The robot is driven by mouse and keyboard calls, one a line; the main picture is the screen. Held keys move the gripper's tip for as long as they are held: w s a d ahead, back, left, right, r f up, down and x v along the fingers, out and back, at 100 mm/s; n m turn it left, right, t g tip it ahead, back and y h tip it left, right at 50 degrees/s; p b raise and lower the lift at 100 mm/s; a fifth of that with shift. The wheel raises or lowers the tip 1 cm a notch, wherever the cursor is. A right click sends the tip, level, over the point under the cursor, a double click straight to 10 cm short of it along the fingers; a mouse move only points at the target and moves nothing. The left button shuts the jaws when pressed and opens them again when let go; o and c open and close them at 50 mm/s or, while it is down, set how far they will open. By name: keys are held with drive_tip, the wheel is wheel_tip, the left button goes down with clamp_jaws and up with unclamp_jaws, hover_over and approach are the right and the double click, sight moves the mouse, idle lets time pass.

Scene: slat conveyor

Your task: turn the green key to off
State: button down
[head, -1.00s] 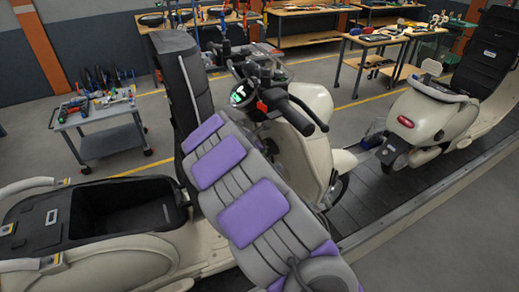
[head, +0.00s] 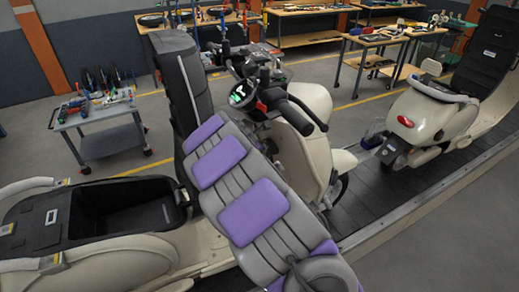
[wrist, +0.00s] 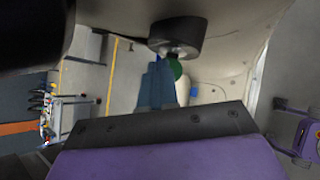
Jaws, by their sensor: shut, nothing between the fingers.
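The green key (wrist: 176,69) shows in the wrist view just below a dark round lock housing (wrist: 178,35) on the cream scooter. My gripper (wrist: 157,70) has blue fingers that are shut and empty. They stand immediately to the left of the key and partly overlap it in the picture; I cannot tell whether they touch it. In the head view my purple-padded arm reaches toward the scooter's handlebar (head: 299,108) and lit display (head: 241,93). The key and my fingers cannot be made out there.
Another cream scooter (head: 425,115) stands farther along the dark slat conveyor (head: 372,199), with an open-topped one (head: 95,260) at left. A tool cart (head: 104,112) and workbenches (head: 303,10) stand behind. Grey floor is clear at lower right.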

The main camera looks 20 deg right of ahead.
drive_tip(key=shift+s+f, duration=0.15)
drive_tip(key=shift+f, duration=0.55)
idle(0.9)
drive_tip(key=shift+s+a+r, duration=0.1)
drive_tip(key=shift+r, duration=0.2)
drive_tip(key=p+v, duration=0.4)
drive_tip(key=v, duration=0.4)
drive_tip(key=shift+w+r+p, duration=0.25)
drive_tip(key=shift+r+p, duration=0.05)
drive_tip(key=shift+r, duration=0.1)
idle(0.4)
idle(0.3)
drive_tip(key=shift+s, duration=0.1)
